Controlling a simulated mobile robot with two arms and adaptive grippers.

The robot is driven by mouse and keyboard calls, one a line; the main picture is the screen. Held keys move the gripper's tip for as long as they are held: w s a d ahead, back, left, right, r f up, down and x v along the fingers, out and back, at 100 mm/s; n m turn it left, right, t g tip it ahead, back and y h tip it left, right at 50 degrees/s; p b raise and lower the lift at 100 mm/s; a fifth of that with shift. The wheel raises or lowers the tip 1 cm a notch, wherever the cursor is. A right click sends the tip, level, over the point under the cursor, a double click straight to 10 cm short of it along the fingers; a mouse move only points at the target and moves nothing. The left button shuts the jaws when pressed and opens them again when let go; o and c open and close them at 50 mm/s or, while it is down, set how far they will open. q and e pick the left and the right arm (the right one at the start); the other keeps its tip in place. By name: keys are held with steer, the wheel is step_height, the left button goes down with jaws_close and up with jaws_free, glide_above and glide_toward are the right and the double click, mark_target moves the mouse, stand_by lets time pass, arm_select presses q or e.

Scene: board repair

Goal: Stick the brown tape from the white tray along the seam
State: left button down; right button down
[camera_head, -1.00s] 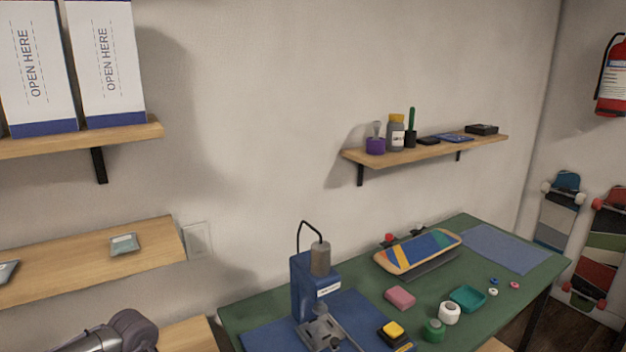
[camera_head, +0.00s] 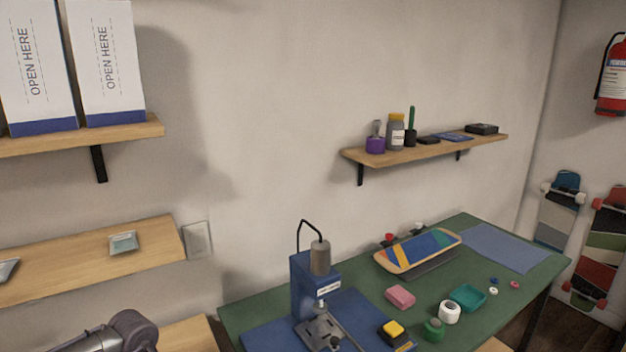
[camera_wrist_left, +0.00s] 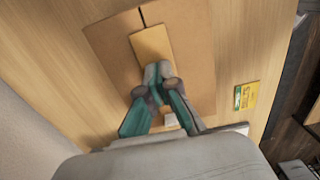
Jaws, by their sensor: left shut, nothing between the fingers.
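In the left wrist view, a flat brown cardboard piece (camera_wrist_left: 196,45) lies on a wooden surface. Its seam (camera_wrist_left: 143,16) shows as a short dark line at the far edge. A lighter brown strip of tape (camera_wrist_left: 150,43) lies on the cardboard in line with that seam and covers its middle. My left gripper (camera_wrist_left: 158,70) is shut and empty, its fingertips over the near part of the tape; whether they touch it I cannot tell. The fingers hide the tape's near end. A white edge (camera_wrist_left: 241,129), perhaps the tray, shows beside my wrist. My right gripper is not in view.
A yellow-green card (camera_wrist_left: 246,96) lies right of the cardboard. In the head view, a green bench (camera_head: 365,290) holds a blue press (camera_head: 303,285), a skateboard deck (camera_head: 418,251), tape rolls and a teal tray (camera_head: 467,298). Wooden shelves (camera_head: 80,270) line the wall.

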arm_select(q)
steer(key=shift+r+p, duration=2.1)
steer(key=shift+r, duration=1.35)
